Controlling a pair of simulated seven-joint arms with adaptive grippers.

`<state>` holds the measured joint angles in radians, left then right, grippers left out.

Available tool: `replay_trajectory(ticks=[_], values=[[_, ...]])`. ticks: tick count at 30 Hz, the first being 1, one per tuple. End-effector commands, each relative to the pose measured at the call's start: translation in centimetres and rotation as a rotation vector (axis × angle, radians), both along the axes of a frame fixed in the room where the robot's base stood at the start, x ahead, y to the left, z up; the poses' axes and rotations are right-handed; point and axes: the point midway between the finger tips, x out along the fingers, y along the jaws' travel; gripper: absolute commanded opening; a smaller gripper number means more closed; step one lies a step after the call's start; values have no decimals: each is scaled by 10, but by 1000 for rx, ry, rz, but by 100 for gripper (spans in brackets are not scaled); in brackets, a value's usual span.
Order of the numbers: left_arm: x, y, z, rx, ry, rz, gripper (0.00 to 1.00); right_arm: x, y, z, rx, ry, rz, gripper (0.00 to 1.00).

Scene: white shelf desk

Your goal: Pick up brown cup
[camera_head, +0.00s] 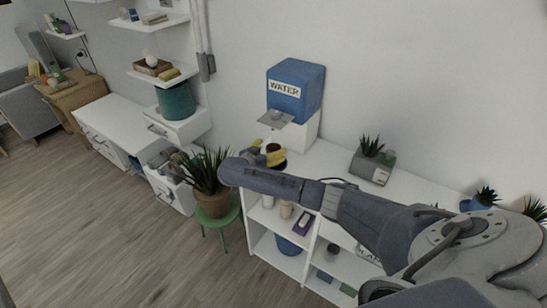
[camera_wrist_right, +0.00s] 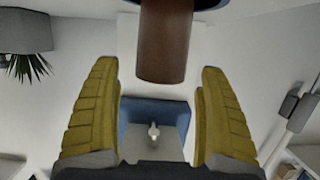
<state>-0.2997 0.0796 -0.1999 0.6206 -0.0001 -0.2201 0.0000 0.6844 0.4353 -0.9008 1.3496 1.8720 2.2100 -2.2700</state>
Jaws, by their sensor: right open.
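The brown cup (camera_wrist_right: 163,42) shows large at the top middle of the right wrist view. It lies across the gap between my yellow fingertips, with clear space on both sides. My right gripper (camera_wrist_right: 160,100) is open and nothing is held in it. In the head view, my right gripper (camera_head: 267,150) is at the left end of the white shelf desk (camera_head: 330,160), in front of the water dispenser. There a small dark brown patch of the cup (camera_head: 272,148) shows between the yellow fingers, mostly hidden. My left gripper is in neither view.
The blue water dispenser (camera_head: 295,90) stands close behind my right gripper. A grey planter (camera_head: 371,167) stands further right on the desk top. A beige cup (camera_head: 286,210) is on the shelf below. A potted plant (camera_head: 212,203) on a green stool is left of the desk.

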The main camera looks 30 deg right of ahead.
Motion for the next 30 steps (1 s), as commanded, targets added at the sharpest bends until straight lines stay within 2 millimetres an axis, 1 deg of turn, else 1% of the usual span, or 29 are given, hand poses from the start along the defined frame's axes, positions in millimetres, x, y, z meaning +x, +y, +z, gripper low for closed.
replay_trajectory(ticks=[1,3,6,16,17,30], values=[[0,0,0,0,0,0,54,2,-6,-1,-3,-1,-1,77],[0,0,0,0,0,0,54,5,-12,-3,-2,0,-2,77],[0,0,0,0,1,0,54,8,-17,-6,-1,0,0,77],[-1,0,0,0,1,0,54,9,-20,-7,1,-1,1,77],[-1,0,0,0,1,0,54,9,-20,-7,1,-1,1,76],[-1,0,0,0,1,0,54,9,-20,-7,0,-1,0,25]])
